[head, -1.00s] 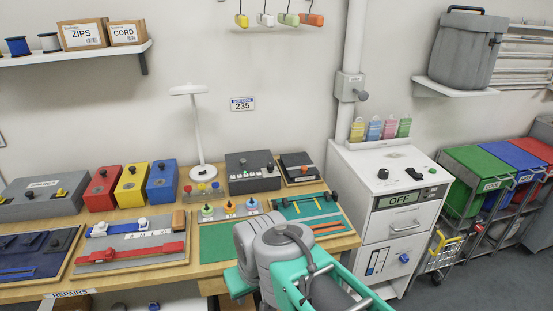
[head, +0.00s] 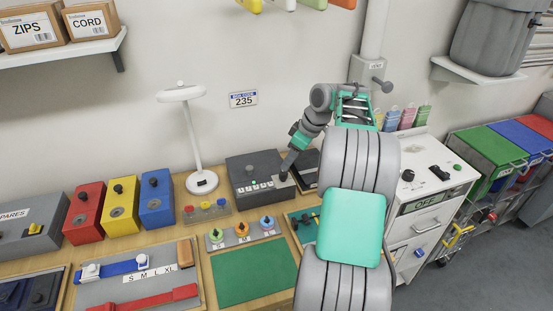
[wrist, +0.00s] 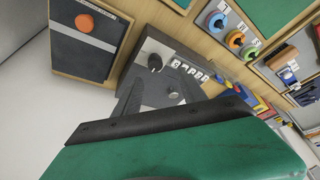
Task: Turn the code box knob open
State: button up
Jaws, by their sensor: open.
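The code box (head: 247,168) is a dark grey box on the bench, below the wall plate reading 235. It has a row of white buttons and also shows in the wrist view (wrist: 160,48). Its dark knob (wrist: 155,62) stands on a light panel beside the buttons. My gripper (head: 285,170) reaches down over the right end of the box and hides the knob in the head view. In the wrist view my gripper (wrist: 158,78) is open, its dark fingers pointing toward the knob, one to each side. Whether they touch it I cannot tell.
A dark panel with an orange button (wrist: 84,22) lies right beside the box. A white lamp (head: 203,182) stands to its left. Coloured dials (head: 241,230) and a green mat (head: 255,272) are in front. The white cabinet (head: 440,190) is to the right.

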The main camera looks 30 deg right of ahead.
aim_at(284, 173)
jog(key=x, duration=0.5)
jog(key=d+x, duration=0.1)
jog(key=x, duration=0.1)
jog(key=shift+w+a+f+p, duration=0.15)
jog(key=shift+f+p, duration=0.15)
jog(key=shift+f, duration=0.15)
grip_shut()
